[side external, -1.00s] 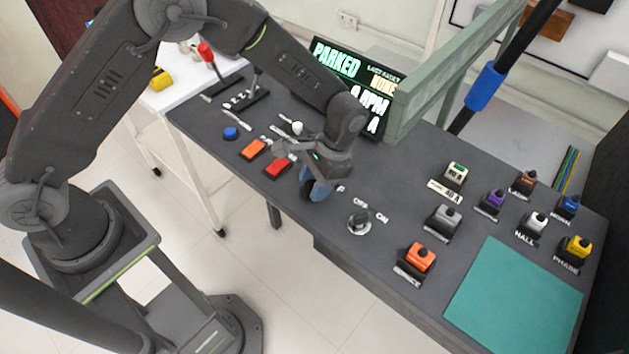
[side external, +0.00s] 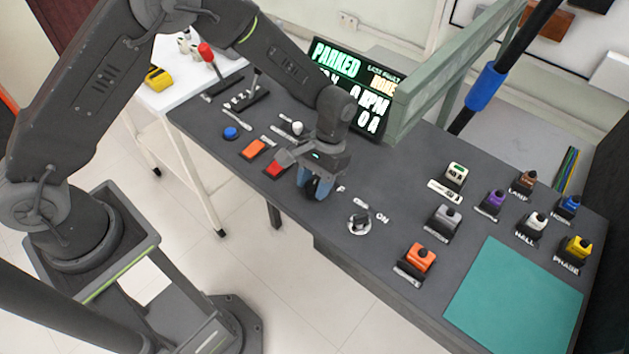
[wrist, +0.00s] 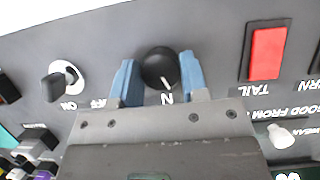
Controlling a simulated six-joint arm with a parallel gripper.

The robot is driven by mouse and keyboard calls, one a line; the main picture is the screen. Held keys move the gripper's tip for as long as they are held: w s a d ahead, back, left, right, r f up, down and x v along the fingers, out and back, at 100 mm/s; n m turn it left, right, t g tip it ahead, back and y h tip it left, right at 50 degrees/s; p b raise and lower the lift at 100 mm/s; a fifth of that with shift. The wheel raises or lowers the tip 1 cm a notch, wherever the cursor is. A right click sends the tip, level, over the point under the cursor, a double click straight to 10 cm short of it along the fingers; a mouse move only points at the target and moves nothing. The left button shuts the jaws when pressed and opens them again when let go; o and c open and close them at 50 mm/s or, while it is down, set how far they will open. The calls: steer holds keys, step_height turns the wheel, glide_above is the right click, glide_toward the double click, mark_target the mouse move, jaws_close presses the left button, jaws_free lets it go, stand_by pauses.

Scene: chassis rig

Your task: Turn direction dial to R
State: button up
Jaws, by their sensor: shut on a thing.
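The direction dial (wrist: 158,68) is a round black knob with a white pointer mark. In the wrist view the mark points toward a white N on the panel, close to my gripper's body. My gripper (wrist: 157,78) is shut on the dial, with one blue finger on each side of it. In the side view my gripper (side external: 316,188) points down at the front of the console, and the dial shows only as a dark shape between the blue fingers. The R label cannot be made out.
A red TAIL button (wrist: 266,53) is on the other side. A display (side external: 345,85) at the back reads PARKED. Several coloured blocks (side external: 443,222) and a teal mat (side external: 515,300) lie to the right.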

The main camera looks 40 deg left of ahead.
steer(key=n+h, duration=0.1)
steer(key=n, duration=0.3)
steer(key=shift+a+h, duration=0.1)
steer(key=shift+h, duration=0.3)
steer(key=shift+n+t, duration=0.3)
steer(key=o, duration=0.9)
steer(key=v, duration=1.4)
steer(key=shift+f, duration=0.1)
